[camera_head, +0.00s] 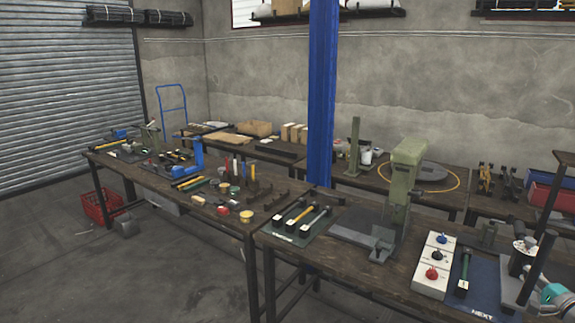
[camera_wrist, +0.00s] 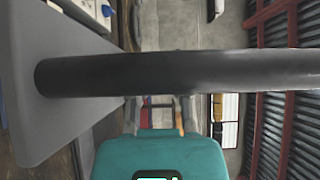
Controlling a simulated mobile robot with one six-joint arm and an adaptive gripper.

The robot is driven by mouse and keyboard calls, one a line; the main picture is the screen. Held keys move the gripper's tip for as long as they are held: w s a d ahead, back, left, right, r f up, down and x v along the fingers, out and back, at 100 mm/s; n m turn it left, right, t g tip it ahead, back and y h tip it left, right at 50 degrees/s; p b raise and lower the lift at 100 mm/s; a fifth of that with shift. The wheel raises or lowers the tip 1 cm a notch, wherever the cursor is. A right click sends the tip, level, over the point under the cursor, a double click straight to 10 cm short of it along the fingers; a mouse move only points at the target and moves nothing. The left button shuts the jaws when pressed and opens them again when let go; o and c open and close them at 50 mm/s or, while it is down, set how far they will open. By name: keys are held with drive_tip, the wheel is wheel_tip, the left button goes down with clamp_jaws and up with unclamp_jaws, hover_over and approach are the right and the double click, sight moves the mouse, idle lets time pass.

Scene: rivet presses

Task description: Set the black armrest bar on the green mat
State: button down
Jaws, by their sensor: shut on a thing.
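The black armrest bar (camera_wrist: 190,72) crosses the wrist view close to the camera, its left end overlapping a grey plate (camera_wrist: 60,60). In the head view the bar (camera_head: 538,268) is tilted at the right edge, above the right bench. My gripper (camera_wrist: 160,112) is shut on the bar, with the fingers partly hidden behind it. The teal body of my gripper also shows in the head view (camera_head: 553,293). The green mat (camera_head: 290,240) lies on the bench left of the green press, with several hammers on it.
A green press (camera_head: 407,165) stands between the bar and the green mat. A white control box (camera_head: 433,268) and a blue mat (camera_head: 482,284) lie nearer the bar. A blue column (camera_head: 322,90) rises behind the bench. A dark post (camera_head: 548,195) stands at the right.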

sight(538, 260)
wheel_tip(538, 260, up, 6)
drive_tip(key=p, duration=0.4)
drive_tip(key=shift+f+p, duration=0.1)
drive_tip(key=shift+p, duration=0.25)
drive_tip(key=shift+s, duration=0.1)
